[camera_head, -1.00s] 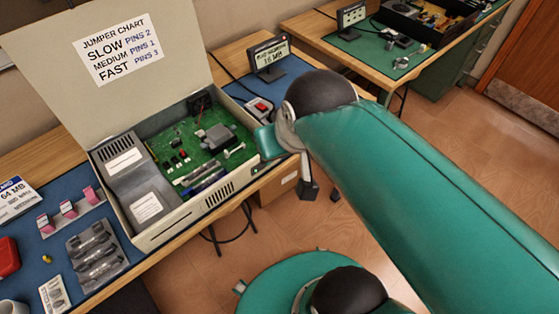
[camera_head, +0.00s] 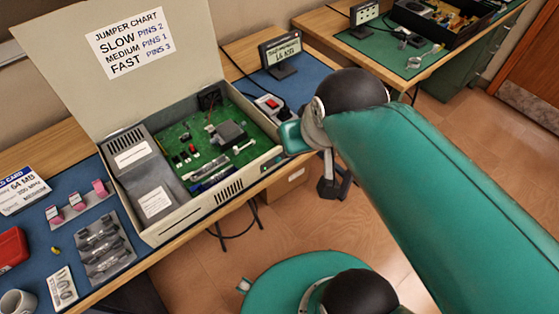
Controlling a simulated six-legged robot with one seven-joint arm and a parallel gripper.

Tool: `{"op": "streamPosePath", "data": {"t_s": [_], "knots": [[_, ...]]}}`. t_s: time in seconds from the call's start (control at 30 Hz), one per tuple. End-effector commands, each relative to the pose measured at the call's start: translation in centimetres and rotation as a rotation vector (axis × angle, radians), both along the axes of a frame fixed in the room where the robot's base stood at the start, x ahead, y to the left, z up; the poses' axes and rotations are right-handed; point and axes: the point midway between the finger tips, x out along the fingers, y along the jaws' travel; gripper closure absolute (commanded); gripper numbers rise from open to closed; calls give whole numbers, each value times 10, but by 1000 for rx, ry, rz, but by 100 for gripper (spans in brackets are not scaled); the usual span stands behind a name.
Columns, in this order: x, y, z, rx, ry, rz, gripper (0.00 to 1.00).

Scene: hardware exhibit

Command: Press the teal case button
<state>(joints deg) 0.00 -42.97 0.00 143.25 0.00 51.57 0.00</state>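The open beige computer case (camera_head: 212,208) stands on the blue mat with its lid raised, showing a green circuit board (camera_head: 205,143).
A small display (camera_head: 281,51) and a red switch box (camera_head: 270,102) stand behind the case. A jumper chart (camera_head: 131,42) is on the lid. Pink-topped parts (camera_head: 77,201), a grey tray (camera_head: 103,249) and a red box (camera_head: 11,247) lie left. Floor is open right.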

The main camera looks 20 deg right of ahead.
Motion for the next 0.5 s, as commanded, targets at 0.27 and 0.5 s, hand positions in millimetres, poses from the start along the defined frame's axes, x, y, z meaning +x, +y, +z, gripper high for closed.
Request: {"op": "streamPosePath", "data": {"t_s": [0.27, 0.5], "knots": [[0, 0, 0, 0, 0, 0, 100], [0, 0, 0, 0, 0, 0, 100]]}}
